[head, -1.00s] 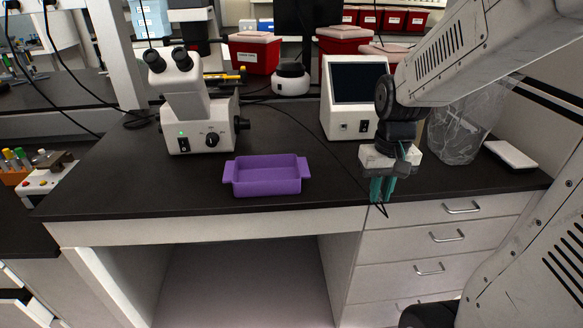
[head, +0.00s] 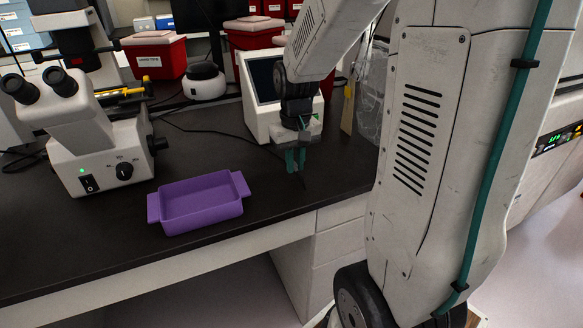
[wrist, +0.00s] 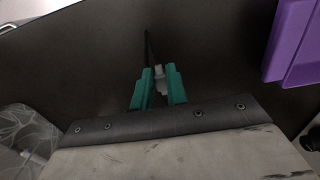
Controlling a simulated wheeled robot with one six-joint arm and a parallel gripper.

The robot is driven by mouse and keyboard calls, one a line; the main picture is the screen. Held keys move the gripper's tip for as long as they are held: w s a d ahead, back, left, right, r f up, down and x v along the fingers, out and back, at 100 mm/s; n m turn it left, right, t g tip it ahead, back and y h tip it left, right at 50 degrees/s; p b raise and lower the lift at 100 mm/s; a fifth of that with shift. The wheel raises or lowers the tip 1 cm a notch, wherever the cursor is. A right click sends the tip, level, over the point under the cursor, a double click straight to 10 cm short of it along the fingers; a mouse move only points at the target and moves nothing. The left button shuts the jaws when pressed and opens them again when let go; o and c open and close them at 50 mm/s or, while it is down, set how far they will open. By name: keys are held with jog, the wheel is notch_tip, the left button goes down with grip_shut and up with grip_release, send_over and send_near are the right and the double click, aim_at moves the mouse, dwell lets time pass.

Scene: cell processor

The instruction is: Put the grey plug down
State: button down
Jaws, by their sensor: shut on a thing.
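My gripper (head: 295,160) has teal fingers and hangs over the black bench top, in front of the white device with a dark screen. In the wrist view my gripper (wrist: 160,88) is shut on a small grey plug (wrist: 159,74) between its fingertips. A dark cable runs from the plug away over the bench. In the head view the plug is too small and hidden to make out clearly. I cannot tell whether the plug touches the bench.
A purple tray (head: 168,222) stands left of my gripper, near the bench's front edge. A white microscope (head: 90,130) stands further left. The screen device (head: 256,112) is just behind my gripper. Bare bench top (head: 275,200) lies between tray and gripper.

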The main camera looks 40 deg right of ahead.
aim_at(295, 166)
jog(key=shift+f, duration=1.4)
jog(key=shift+f, duration=0.1)
jog(key=c, duration=1.4)
grip_release()
notch_tip(295, 166, up, 11)
jog(key=shift+f, duration=0.1)
jog(key=s+a+r+n+t, duration=0.1)
jog(key=s+a+r+n, duration=0.2)
jog(key=s+a, duration=1.1)
jog(key=s, duration=0.4)
jog(key=shift+r, duration=0.4)
